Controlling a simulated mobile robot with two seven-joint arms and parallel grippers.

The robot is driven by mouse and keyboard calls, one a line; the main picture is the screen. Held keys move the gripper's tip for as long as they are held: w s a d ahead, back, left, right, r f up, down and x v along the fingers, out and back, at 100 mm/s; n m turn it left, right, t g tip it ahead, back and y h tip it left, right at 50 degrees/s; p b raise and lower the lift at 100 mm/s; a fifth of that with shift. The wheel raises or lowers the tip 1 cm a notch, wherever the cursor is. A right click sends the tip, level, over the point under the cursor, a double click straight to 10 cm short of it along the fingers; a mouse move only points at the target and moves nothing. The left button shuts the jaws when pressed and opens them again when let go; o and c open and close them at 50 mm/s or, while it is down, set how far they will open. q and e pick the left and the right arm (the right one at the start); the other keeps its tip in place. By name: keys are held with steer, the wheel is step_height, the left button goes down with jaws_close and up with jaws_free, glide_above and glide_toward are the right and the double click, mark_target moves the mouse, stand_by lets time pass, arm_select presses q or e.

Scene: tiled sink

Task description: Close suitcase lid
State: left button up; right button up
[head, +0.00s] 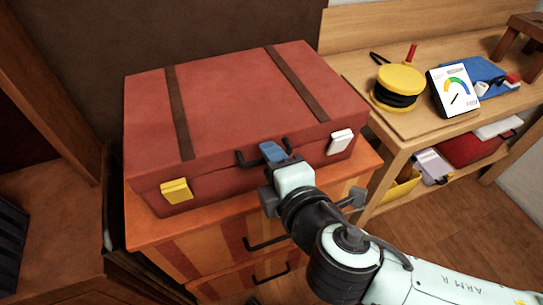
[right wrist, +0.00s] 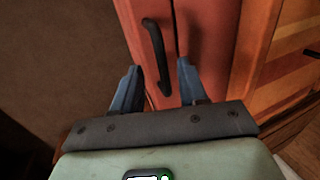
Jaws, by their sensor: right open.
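The red suitcase (head: 235,95) with two brown straps lies on an orange striped cabinet. Its lid looks down, with a dark seam along the front; I cannot tell whether it is fully closed. It has a yellow latch (head: 176,190) at the left, a white latch (head: 341,142) at the right and a black handle (head: 246,160) between them. My right gripper (head: 273,152) is at the front edge by the handle. My left gripper is not in view.
The orange cabinet (head: 212,250) has drawers with black handles below the suitcase. A wooden shelf unit at the right holds a yellow drum-shaped object (head: 399,87), a gauge display (head: 455,92) and a blue item. A brown wall stands close behind the suitcase.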

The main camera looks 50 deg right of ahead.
steer(key=p+v, duration=0.3)
steer(key=v, duration=0.4)
steer(key=shift+s+p, duration=0.2)
steer(key=shift+p, duration=0.15)
stand_by(0.7)
